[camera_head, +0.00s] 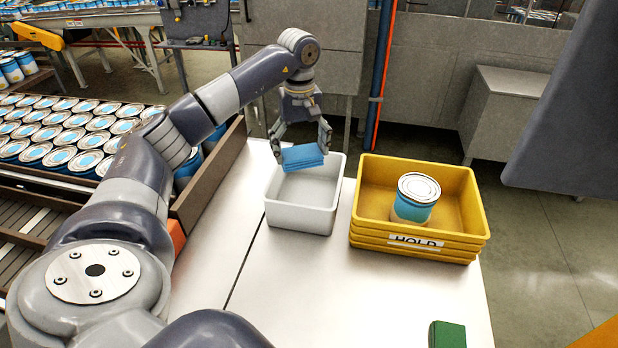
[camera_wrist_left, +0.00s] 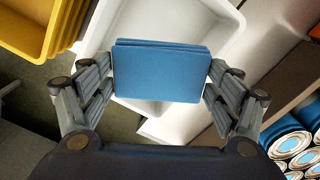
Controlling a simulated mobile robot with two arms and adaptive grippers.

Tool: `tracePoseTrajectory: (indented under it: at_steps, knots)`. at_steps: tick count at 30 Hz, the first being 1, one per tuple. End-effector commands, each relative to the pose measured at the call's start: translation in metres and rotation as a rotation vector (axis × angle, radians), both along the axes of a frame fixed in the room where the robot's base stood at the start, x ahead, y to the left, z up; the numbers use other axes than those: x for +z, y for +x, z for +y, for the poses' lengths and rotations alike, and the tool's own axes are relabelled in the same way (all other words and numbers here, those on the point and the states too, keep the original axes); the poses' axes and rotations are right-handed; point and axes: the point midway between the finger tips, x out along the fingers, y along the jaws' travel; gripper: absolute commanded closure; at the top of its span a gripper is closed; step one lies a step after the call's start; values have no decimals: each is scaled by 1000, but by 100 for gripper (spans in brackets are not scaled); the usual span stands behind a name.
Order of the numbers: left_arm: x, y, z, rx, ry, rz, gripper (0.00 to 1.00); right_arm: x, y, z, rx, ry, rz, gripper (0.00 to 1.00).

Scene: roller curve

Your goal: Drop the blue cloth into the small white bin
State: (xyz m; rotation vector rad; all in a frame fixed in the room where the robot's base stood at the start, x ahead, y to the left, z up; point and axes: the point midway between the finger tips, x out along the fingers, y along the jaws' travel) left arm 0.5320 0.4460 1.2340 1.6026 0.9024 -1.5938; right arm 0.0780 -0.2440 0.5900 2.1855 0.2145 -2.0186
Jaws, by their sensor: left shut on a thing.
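The blue cloth (camera_head: 303,157) is a folded pad held between the fingers of my left gripper (camera_head: 300,148). The left gripper is shut on it from both sides. In the head view the cloth hangs over the back part of the small white bin (camera_head: 302,217), at about rim height. In the left wrist view the cloth (camera_wrist_left: 161,73) sits between the fingertips, with the white bin (camera_wrist_left: 222,70) beneath it. The visible floor of the bin looks empty; the cloth hides part of it. My right gripper is not in view.
A yellow bin stack (camera_head: 465,200) labelled HOLD stands right of the white bin with a blue-and-white can (camera_head: 416,196) in it. A green block (camera_head: 447,335) lies at the table's front right. Many cans (camera_head: 75,135) fill the conveyor at left. The table's front middle (camera_head: 340,290) is clear.

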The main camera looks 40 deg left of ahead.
Motion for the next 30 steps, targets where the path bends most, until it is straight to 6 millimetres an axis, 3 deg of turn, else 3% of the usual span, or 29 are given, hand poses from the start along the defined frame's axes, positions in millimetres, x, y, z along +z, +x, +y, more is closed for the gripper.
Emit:
tracePoseTrajectory:
  at_steps: [5,15,22,23,24,25,30]
  knots:
    - [-23,-1,0,0,0,4,40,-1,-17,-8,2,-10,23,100]
    - [-43,0,0,1,0,-1,40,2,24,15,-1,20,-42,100]
    - [-44,0,0,1,0,0,40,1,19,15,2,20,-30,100]
    - [-44,0,0,1,0,0,13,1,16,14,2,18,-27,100]
    - [-44,0,0,1,0,0,4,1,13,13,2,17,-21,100]
    - [-44,0,0,1,0,0,0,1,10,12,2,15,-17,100]
    - [-44,0,0,1,0,0,0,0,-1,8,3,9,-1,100]
